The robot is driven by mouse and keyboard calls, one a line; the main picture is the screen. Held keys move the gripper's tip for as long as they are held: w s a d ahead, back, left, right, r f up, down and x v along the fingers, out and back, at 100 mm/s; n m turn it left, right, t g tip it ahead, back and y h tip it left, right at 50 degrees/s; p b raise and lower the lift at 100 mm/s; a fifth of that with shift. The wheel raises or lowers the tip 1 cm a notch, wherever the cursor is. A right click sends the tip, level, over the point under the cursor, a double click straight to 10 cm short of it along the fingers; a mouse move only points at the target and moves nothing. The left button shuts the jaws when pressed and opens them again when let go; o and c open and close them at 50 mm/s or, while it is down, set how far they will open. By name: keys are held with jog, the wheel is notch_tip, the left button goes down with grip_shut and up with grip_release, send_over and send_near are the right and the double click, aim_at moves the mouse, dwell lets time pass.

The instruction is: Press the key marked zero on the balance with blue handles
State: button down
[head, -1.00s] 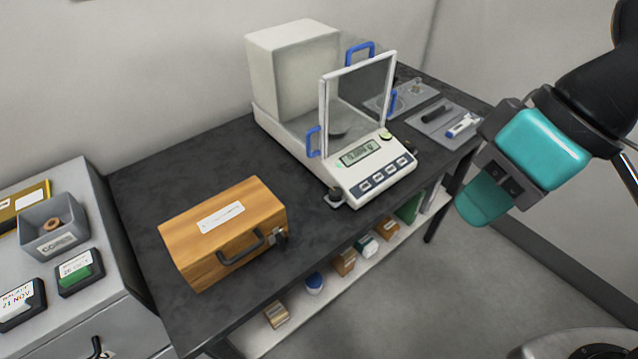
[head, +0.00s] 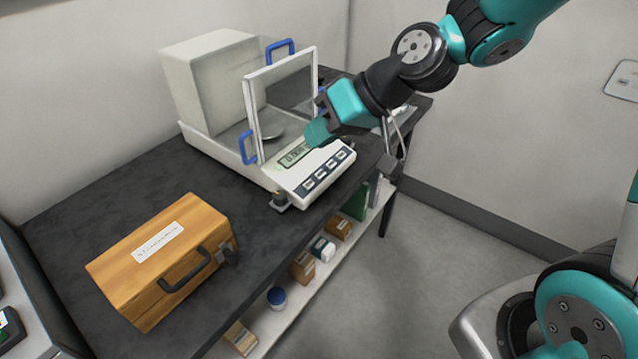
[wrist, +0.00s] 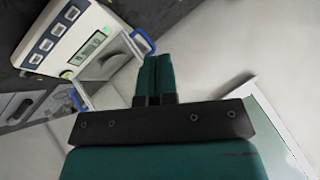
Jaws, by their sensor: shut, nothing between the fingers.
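The balance with blue handles (head: 250,183) stands on the dark table in the head view, its glass draft shield (head: 282,98) framed in white. Its lit display (head: 294,154) is partly covered by my gripper, and a row of several dark keys (head: 326,173) runs along its front edge. The key markings are too small to read. In the wrist view the keys (wrist: 45,45) and display (wrist: 89,47) show at the upper left. My gripper (head: 316,133) is shut and empty, over the display area behind the keys; its closed fingers also show in the wrist view (wrist: 153,78).
A wooden box (head: 165,258) with a black handle sits on the dark table (head: 75,205) left of the balance. A small dark object (head: 279,201) is by the balance's front left corner. A shelf below holds small boxes and jars (head: 277,298).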

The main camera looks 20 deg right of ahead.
jog(key=w+d+f+m+t+b, duration=0.2)
jog(key=w+d+f+m+t, duration=0.2)
jog(key=w+d+f, duration=0.3)
jog(key=w+f+t, duration=0.1)
jog(key=w+f, duration=0.1)
jog(key=w, duration=0.2)
jog(key=shift+w+d+f+m+t, duration=0.15)
jog(key=shift+w+d+m+t, duration=0.05)
jog(key=shift+d+m+t, duration=0.1)
jog(key=b, duration=0.5)
send_over(320, 174)
jog(key=s+d, duration=0.1)
jog(key=d, duration=0.1)
notch_tip(320, 174, down, 7)
jog(key=shift+a+f, duration=0.15)
jog(key=shift+f, duration=0.05)
jog(key=shift+w+a+f+b, duration=0.1)
jog(key=shift+w+f+b, duration=0.05)
jog(key=shift+f+b, duration=0.35)
jog(key=shift+f, duration=0.1)
dwell(0.3)
jog(key=shift+w+a+f+b, duration=0.1)
jog(key=shift+f+b, duration=0.2)
jog(key=shift+b, duration=0.1)
